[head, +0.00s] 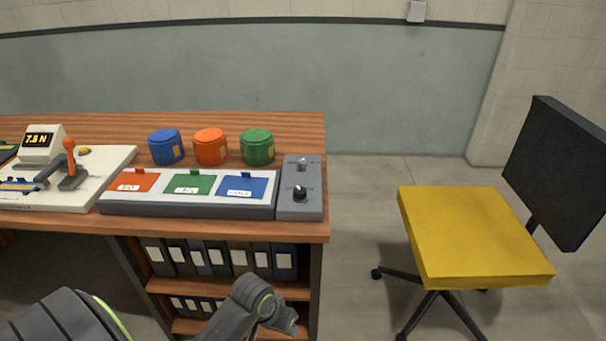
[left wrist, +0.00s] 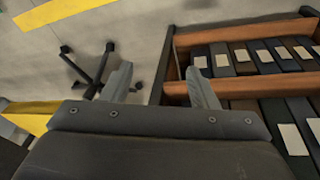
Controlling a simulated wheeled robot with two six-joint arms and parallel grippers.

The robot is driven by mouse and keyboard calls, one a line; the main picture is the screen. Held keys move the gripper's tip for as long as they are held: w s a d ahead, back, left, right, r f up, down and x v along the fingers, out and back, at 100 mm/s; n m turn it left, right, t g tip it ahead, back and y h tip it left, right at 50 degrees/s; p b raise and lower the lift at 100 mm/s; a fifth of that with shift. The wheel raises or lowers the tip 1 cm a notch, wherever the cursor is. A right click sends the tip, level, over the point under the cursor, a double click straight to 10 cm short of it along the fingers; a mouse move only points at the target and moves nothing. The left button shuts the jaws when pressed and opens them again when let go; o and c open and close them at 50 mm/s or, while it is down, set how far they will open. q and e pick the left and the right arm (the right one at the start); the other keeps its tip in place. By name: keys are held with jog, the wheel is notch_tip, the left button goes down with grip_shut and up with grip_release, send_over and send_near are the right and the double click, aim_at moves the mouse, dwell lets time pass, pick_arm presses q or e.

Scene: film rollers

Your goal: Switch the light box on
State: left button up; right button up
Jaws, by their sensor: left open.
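The light box (head: 190,208) lies along the front edge of the wooden desk, with a white top and grey sides. An orange, a green and a blue labelled film piece lie on it. A grey control unit (head: 312,211) adjoins its right end, with a small silver switch (head: 302,164) at the back and a black knob (head: 300,193) nearer the front. The white top shows no clear glow. My left arm is low in front of the desk in the head view. My left gripper (left wrist: 163,86) is open and empty in the left wrist view, pointing toward the floor and shelves. My right gripper is not seen.
Blue, orange and green canisters (head: 257,147) stand behind the light box. A cream device with an orange lever (head: 69,146) stands to its left. Binders fill shelves (head: 220,287) below the desk. A yellow chair (head: 470,235) stands right, with free floor between.

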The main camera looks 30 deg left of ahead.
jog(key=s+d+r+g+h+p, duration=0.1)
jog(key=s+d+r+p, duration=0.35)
jog(key=p, duration=1.05)
pick_arm(q)
jog(key=w+a+r+n+g, duration=0.1)
jog(key=w+a+r+n, duration=0.15)
jog(key=w+r, duration=0.8)
jog(key=w+a+r+n+g+y+p, duration=0.15)
jog(key=w+a+r, duration=0.35)
jog(key=r, duration=1)
jog(key=w+a+r+n+h, duration=0.1)
jog(key=w+a+r+n, duration=0.2)
jog(key=w+r, duration=0.8)
jog(key=b, duration=0.4)
send_near(300, 189)
jog(key=shift+y, duration=0.25)
jog(key=f, duration=0.9)
jog(key=shift+d, duration=0.2)
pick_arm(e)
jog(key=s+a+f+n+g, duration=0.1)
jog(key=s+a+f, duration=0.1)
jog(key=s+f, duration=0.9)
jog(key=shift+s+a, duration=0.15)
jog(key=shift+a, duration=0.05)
pick_arm(q)
jog(key=shift+c, duration=0.3)
jog(key=c, duration=0.9)
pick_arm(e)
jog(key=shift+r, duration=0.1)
